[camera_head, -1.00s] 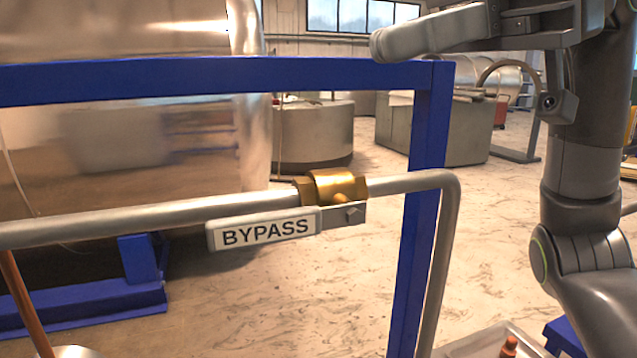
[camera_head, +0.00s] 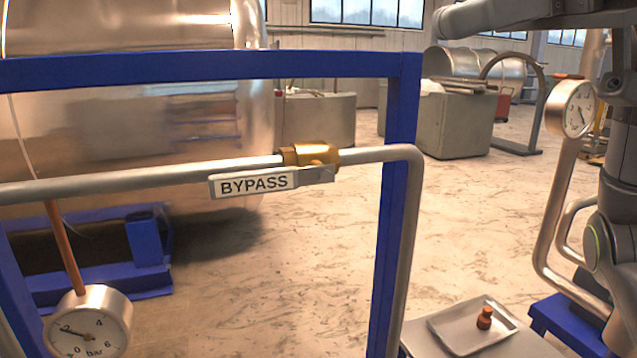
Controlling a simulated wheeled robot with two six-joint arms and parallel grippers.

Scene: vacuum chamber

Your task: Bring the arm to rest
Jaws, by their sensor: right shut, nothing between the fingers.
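My right gripper (camera_head: 470,20) shows at the top right of the head view, shut and empty. It is held above and to the right of the blue frame's corner and appears apart from it. The rest of my right arm runs down the right edge. My left gripper is out of view. The brass bypass valve (camera_head: 310,155) sits on the grey pipe (camera_head: 130,180). Its handle, labelled BYPASS (camera_head: 254,184), lies roughly along the pipe, just below it.
A blue frame (camera_head: 400,130) stands in front of a large steel vessel (camera_head: 110,110). A pressure gauge (camera_head: 88,325) is at lower left, another gauge (camera_head: 571,108) at right. A tray (camera_head: 455,333) holds a small orange-brown object (camera_head: 485,318). Open floor lies beyond the frame.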

